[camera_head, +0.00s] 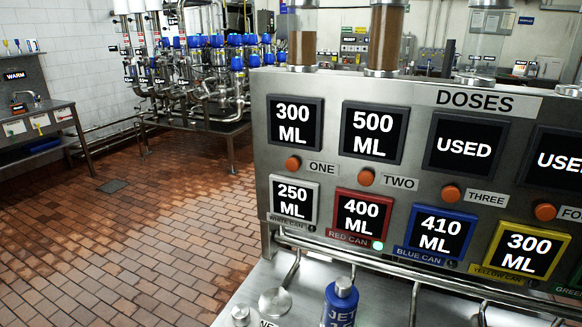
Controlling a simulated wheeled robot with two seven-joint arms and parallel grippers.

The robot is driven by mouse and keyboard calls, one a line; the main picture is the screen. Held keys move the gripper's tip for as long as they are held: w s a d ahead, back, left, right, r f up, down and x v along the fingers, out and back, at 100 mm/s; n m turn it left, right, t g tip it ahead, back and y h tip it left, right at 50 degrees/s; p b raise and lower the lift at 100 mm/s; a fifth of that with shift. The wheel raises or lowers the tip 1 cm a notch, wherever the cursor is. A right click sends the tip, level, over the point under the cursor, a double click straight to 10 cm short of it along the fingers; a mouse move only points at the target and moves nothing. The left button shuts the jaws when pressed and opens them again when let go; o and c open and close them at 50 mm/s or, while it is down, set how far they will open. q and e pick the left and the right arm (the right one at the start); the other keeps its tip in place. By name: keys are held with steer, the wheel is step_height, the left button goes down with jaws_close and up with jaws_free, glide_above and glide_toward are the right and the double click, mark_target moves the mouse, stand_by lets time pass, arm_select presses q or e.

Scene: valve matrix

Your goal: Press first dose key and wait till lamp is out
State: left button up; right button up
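The metal DOSES panel (420,180) stands at the right. The first dose key, an orange round button (293,163) labelled ONE, sits under a display (295,123) reading 300 ML. Key TWO (366,177) is under a display (374,132) reading 500 ML. Keys THREE (452,194) and four (545,212) are under displays reading USED. A small lamp (378,245) beside the RED CAN label glows pale green; the lamp by BLUE CAN (452,264) looks dark. The red can display (362,216) reads 400 ML. Neither gripper is in view.
Brown-filled tubes (386,38) stand above the first two displays; the third tube looks clear. Tiled floor (150,245) is free at the left, before a sink (30,108).

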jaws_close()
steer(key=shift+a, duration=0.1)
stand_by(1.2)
